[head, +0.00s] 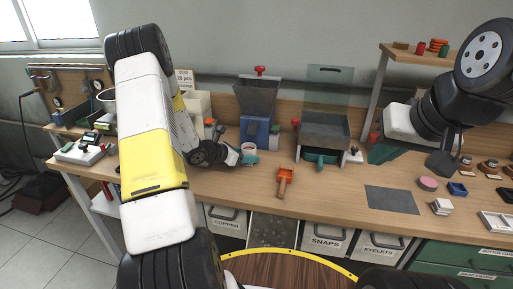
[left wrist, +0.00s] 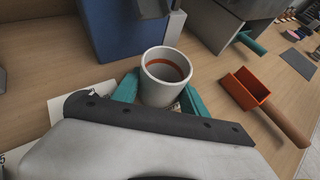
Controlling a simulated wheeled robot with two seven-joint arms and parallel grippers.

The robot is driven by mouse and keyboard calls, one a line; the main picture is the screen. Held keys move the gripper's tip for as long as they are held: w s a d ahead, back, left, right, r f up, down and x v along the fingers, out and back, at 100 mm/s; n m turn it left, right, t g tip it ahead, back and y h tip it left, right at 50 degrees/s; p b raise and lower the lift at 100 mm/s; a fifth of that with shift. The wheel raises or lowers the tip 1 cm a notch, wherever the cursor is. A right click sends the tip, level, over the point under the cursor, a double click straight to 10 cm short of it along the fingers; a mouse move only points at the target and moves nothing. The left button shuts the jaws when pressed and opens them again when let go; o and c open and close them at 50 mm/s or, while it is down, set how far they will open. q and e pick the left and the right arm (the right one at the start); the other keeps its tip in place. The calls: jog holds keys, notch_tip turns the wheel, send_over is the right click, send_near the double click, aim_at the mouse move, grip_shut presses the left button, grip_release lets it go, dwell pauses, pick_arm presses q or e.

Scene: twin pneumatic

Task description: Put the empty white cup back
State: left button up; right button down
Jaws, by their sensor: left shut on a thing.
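The white cup (left wrist: 149,88) stands upright between the teal fingers of my left gripper (left wrist: 163,92), which is shut on it. Its inside shows an orange band and a grey bottom; I see no contents. In the head view the cup (head: 249,147) is small, in front of the blue dispenser base (head: 254,131), with my left gripper (head: 247,156) at it. I cannot tell whether the cup touches the bench. My right gripper (head: 384,152) is at the right, over the bench; its teal fingertips are partly hidden and their opening is unclear.
An orange scoop (head: 285,177) lies right of the cup on the wooden bench (head: 330,187). A second hopper (head: 324,130) with a teal part stands behind it. A grey mat (head: 392,199) lies farther right. White papers lie by my left gripper.

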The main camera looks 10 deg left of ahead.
pick_arm(q)
jog(key=shift+f, duration=0.1)
jog(key=o, duration=1.5)
jog(key=shift+c, duration=0.2)
